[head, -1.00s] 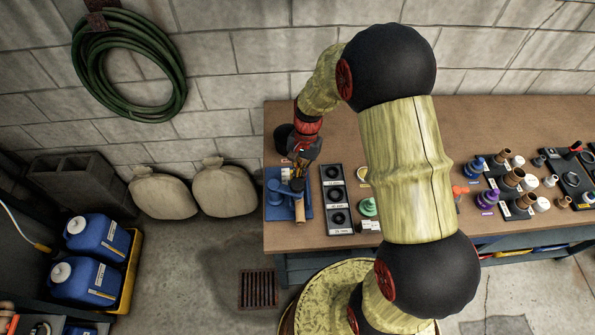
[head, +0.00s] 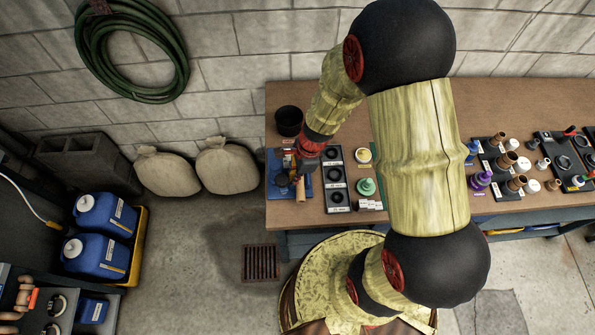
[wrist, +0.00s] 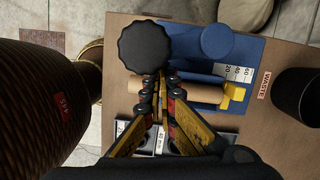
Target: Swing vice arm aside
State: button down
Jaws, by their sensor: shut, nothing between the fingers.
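The blue vice (head: 276,187) sits at the left end of the bench, partly hidden by my gripper (head: 304,174). In the wrist view its blue plate (wrist: 255,52) carries a scale, a round blue post (wrist: 217,41) and a yellow block (wrist: 234,97). A tan cylinder (wrist: 196,94) lies across it beside a blue bar (wrist: 193,77). A black ribbed knob (wrist: 157,46) stands in front of my gripper (wrist: 157,82). My fingers are shut and empty, tips close to the knob and the cylinder's end; I cannot tell whether they touch. The vice arm's pivot is not clear.
A black waste pot (head: 289,121) stands behind the vice. A black tray with round slots (head: 336,182) lies just right of it, then a green piece (head: 366,187) and several fittings.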

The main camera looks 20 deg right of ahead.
jog(key=shift+s+a+m, duration=0.25)
jog(key=shift+a+m, duration=0.25)
jog(key=shift+a, duration=0.4)
jog(key=shift+p, duration=0.3)
jog(key=d, duration=0.1)
jog(key=s+d, duration=0.1)
jog(key=d, duration=0.2)
jog(key=shift+s+d+r+p, duration=0.15)
jog(key=shift+s+r+p, duration=0.05)
jog(key=shift+r+p, duration=0.15)
jog(key=p+v, duration=0.1)
jog(key=v, duration=0.8)
jog(key=shift+s+p, duration=0.2)
jog(key=shift+p, duration=0.15)
jog(key=shift+r, duration=0.15)
